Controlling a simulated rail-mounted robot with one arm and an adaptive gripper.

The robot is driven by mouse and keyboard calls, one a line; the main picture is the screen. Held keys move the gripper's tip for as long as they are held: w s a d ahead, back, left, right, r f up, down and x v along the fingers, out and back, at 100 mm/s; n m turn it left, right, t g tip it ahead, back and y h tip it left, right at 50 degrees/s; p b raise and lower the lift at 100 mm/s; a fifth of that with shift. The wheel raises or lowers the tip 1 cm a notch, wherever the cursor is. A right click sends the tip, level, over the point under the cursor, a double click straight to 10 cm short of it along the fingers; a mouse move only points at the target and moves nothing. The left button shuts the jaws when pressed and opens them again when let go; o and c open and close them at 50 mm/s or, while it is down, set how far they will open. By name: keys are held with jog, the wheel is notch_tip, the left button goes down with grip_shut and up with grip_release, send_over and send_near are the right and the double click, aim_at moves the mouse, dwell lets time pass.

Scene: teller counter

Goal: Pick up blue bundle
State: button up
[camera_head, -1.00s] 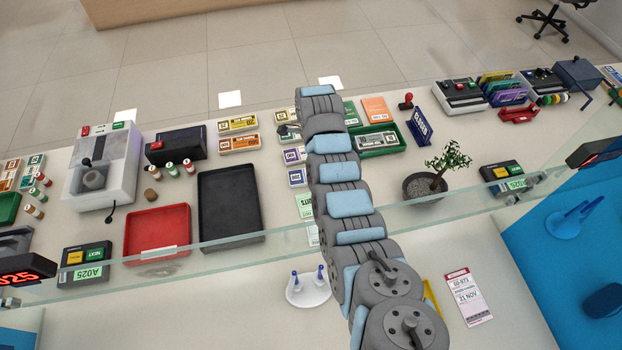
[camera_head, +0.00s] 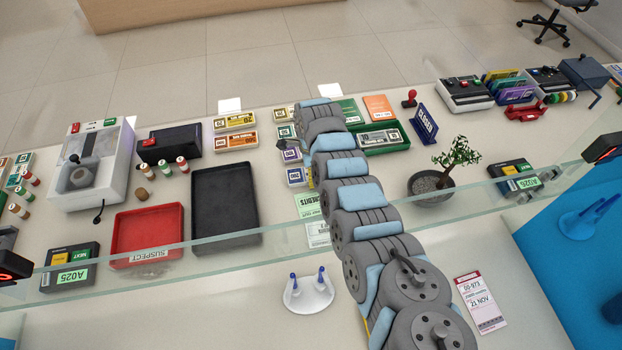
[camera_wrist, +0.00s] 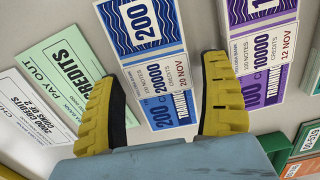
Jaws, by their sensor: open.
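The blue bundle (camera_wrist: 155,85) is marked 200 and lies flat on the counter. In the wrist view it shows between the two yellow fingers of my gripper (camera_wrist: 160,75), which are spread apart and hold nothing. Whether the fingers reach down to its height I cannot tell. The blue bundle also shows in the head view (camera_head: 296,176), partly beside my arm. In the head view my arm hides most of the gripper.
A purple bundle (camera_wrist: 262,45) lies right of the blue one, close to the right finger. Green and white pay-out slips (camera_wrist: 70,65) lie to the left. A black tray (camera_head: 225,226) and a red tray (camera_head: 147,222) stand left of my arm. A glass edge crosses the counter.

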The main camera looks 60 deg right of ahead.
jog(key=shift+f, duration=0.35)
jog(key=shift+c, duration=0.4)
jog(key=c, duration=0.9)
jog(key=shift+r, duration=0.15)
